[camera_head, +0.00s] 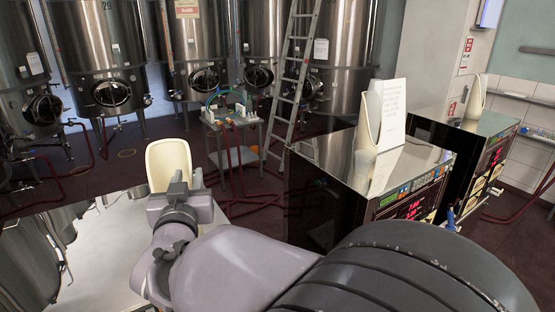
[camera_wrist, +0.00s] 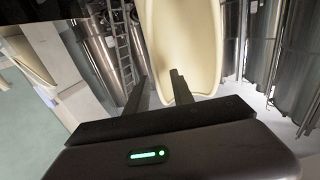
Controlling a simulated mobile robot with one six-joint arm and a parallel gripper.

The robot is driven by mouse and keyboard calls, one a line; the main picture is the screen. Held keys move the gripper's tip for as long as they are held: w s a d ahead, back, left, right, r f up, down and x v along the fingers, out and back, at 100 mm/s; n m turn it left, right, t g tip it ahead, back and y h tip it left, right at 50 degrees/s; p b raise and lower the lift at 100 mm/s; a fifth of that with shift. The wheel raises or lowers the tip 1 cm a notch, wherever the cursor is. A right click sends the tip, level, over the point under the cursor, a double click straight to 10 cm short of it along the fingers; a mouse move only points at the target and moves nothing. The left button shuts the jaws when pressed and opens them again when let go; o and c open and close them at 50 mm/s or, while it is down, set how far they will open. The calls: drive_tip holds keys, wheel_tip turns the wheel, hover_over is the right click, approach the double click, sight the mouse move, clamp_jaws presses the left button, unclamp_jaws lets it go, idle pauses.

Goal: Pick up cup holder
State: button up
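A cream, scoop-shaped cup holder (camera_head: 168,160) stands upright just beyond my gripper (camera_head: 182,182) in the head view. Its lower part is hidden behind the gripper. In the wrist view the cup holder (camera_wrist: 185,40) is large, at top centre. My gripper (camera_wrist: 160,88) has its two dark fingers apart, with a gap between them. The right finger overlaps the holder's lower part, and the left finger lies just left of it. I cannot tell whether they touch. Similar cream holders stand on the near pump (camera_head: 370,115) and the far pump (camera_head: 474,97).
A pale table (camera_head: 110,255) lies at lower left. The two box-shaped pumps with displays stand at right, the near one with a white sheet (camera_head: 393,112) on top. Steel tanks (camera_head: 100,50), a ladder (camera_head: 291,80) and a small cart (camera_head: 232,123) stand behind; red hoses lie on the floor.

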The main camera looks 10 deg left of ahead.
drive_tip(key=shift+f+x, duration=0.2)
drive_tip(key=shift+x, duration=0.65)
drive_tip(key=shift+s+d+r, duration=0.15)
drive_tip(key=shift+s, duration=0.15)
drive_tip(key=shift+c, duration=1.1)
drive_tip(key=c, duration=0.4)
clamp_jaws()
